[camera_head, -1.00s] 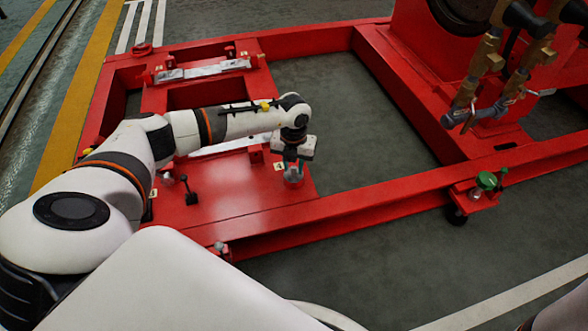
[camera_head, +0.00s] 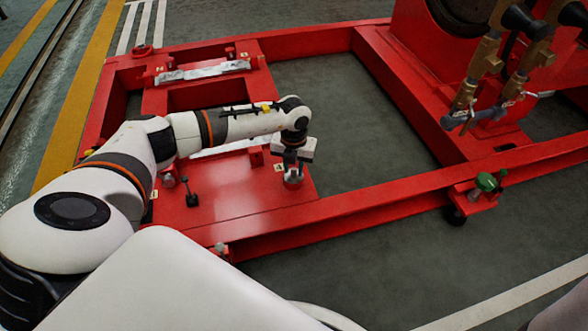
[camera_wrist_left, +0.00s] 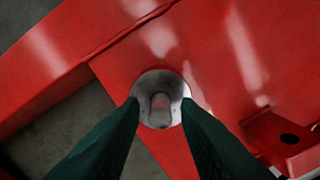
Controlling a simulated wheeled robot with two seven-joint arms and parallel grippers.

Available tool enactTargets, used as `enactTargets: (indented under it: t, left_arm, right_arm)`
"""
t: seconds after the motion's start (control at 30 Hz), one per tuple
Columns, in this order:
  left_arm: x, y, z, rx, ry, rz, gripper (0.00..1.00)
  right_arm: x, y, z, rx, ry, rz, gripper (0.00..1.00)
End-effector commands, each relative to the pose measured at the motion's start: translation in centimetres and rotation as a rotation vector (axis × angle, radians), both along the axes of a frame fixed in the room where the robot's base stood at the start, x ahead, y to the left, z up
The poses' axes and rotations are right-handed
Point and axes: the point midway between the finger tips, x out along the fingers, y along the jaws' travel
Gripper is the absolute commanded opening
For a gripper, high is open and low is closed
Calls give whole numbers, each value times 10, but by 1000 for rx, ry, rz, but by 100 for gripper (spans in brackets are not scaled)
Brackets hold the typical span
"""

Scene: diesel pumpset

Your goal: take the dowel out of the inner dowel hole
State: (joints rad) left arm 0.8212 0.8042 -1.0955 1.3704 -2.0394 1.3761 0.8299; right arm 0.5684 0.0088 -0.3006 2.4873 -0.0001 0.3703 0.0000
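My left gripper (camera_wrist_left: 160,104) points down over the near right corner of the red plate. In the left wrist view its two dark fingers stand apart, on either side of a round silver metal piece (camera_wrist_left: 161,79) with a rounded pin-like part (camera_wrist_left: 160,110) at its middle. This looks like the dowel in its hole. A gap shows between each finger and the middle part, and the fingertips overlap the silver rim. In the head view the silver piece (camera_head: 293,182) shows just under the gripper (camera_head: 293,170). The hole itself is hidden. My right gripper is out of view.
The red frame (camera_head: 340,209) surrounds the plate (camera_head: 235,190). A small black upright post (camera_head: 191,192) and another silver-topped piece (camera_head: 168,181) stand left of the gripper. A red bracket (camera_wrist_left: 283,138) with a dark hole is close on the right. Open floor (camera_head: 350,115) lies beyond.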

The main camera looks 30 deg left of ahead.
Motion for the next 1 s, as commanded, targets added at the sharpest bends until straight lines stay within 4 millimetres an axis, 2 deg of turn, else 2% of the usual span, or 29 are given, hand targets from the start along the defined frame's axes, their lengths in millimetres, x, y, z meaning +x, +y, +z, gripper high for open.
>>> enactTargets:
  t: [0.5, 0.77, 0.97, 1.0]
  left_arm:
    - [0, 0, 1, 1, 1, 1, 29]
    - [0, 0, 0, 0, 1, 0, 29]
    - [0, 0, 0, 0, 0, 0, 0]
    - [0, 0, 0, 0, 0, 0, 0]
  right_arm:
    - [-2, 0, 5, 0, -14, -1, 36]
    - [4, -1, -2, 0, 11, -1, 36]
    - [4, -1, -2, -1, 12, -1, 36]
    - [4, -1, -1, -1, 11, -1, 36]
